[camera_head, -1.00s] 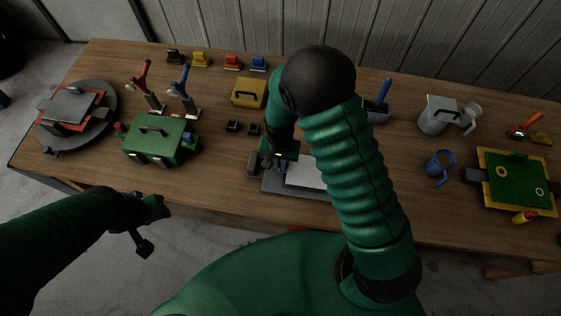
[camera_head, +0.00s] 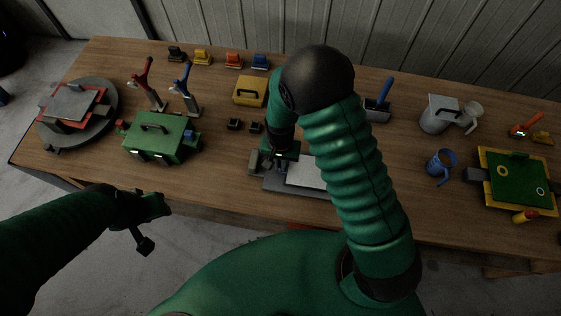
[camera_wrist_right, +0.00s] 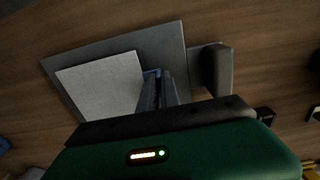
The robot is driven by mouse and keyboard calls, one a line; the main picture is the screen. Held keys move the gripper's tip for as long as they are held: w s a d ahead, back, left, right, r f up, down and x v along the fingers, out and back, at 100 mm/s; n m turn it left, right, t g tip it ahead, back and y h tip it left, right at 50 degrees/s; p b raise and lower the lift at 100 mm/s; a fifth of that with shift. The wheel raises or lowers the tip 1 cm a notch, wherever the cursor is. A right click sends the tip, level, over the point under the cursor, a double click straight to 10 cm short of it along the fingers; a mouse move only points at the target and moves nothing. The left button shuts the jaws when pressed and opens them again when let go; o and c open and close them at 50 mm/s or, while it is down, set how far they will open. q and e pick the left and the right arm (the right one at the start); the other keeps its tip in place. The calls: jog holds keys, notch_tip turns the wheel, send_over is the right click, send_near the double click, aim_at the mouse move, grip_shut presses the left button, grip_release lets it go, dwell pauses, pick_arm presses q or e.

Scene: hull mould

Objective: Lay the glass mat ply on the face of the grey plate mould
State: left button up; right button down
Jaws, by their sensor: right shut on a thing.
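The glass mat ply, a pale square sheet (camera_head: 304,172), lies over a flat grey plate (camera_head: 275,186) at the middle front of the bench. In the wrist view the ply (camera_wrist_right: 98,86) covers the left part of the grey plate (camera_wrist_right: 165,45). My right gripper (camera_head: 279,163) is low over the plate, with its fingers (camera_wrist_right: 155,76) together at the ply's right edge. They are shut on that edge; the exact grip is partly hidden. My right forearm hides the ply's right side in the head view. My left gripper (camera_head: 151,225) is open and empty before the bench's front edge.
A dark grey block (camera_wrist_right: 217,68) adjoins the grey plate. A green box (camera_head: 155,138) stands to the left, beyond it a turntable (camera_head: 103,122) bearing a red frame and grey plate. A blue mug (camera_head: 440,163) and yellow-framed green board (camera_head: 516,180) are at right.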

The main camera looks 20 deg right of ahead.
jog(key=shift+f+b, duration=0.45)
jog(key=shift+f, duration=0.2)
dwell(0.6)
jog(key=c, duration=0.9)
grip_release()
jog(key=shift+c, duration=0.2)
notch_tip(320, 180, up, 7)
jog(key=p, duration=0.6)
jog(key=shift+r+p, duration=0.1)
jog(key=shift+p, duration=0.2)
